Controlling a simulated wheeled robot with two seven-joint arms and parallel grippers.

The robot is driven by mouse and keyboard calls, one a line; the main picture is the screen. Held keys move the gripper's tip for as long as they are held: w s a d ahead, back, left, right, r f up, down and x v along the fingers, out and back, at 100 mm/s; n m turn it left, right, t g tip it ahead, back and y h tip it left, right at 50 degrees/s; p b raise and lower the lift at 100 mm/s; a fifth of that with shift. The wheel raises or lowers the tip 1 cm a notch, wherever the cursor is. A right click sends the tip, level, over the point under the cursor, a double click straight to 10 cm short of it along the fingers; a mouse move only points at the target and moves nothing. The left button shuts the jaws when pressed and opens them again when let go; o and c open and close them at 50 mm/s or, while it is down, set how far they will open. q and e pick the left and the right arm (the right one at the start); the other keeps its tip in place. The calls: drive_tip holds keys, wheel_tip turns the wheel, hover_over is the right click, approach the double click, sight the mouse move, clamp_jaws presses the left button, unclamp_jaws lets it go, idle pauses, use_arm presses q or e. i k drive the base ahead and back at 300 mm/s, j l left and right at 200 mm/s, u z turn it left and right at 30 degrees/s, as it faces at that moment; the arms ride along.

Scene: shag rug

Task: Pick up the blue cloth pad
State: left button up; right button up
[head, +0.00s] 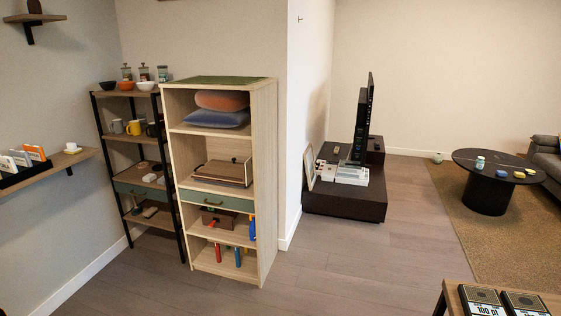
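A blue cloth cushion (217,118), which looks like a pad, lies flat on the top inner shelf of the light wood bookcase (265,160). An orange cushion (222,100) rests on top of it. A small blue item (518,175) lies on the dark round table (487,197) at the right; it is too small to tell whether it is cloth. Neither of my grippers shows in the head view.
A dark metal-framed shelf (151,210) with mugs and bowls stands left of the bookcase. A low dark TV stand (345,205) is beyond the wall corner. A wooden table (456,298) is at the bottom right. The wood floor (350,260) between is clear.

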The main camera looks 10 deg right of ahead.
sight(500, 173)
drive_tip(key=i+j+z, duration=0.1)
drive_tip(key=i, duration=0.4)
drive_tip(key=i+j+z, duration=0.15)
drive_tip(key=i, duration=0.35)
drive_tip(key=i+l+z, duration=0.15)
drive_tip(key=i+z, duration=0.25)
drive_tip(key=i, duration=0.25)
drive_tip(key=i+z, duration=0.4)
drive_tip(key=i, duration=0.2)
drive_tip(key=i+j+z, duration=0.4)
drive_tip(key=i, duration=0.2)
drive_tip(key=i+l+z, duration=0.25)
drive_tip(key=i+z, duration=0.25)
drive_tip(key=i, duration=0.3)
drive_tip(key=i+j+z, duration=0.1)
drive_tip(key=i+z, duration=0.4)
drive_tip(key=i, duration=0.25)
drive_tip(key=i+l+u, duration=0.25)
drive_tip(key=i+l, duration=0.35)
drive_tip(key=i, duration=0.15)
drive_tip(key=i+l+u, duration=0.3)
drive_tip(key=i+l, duration=0.45)
drive_tip(key=i+j, duration=0.15)
drive_tip(key=i, duration=0.25)
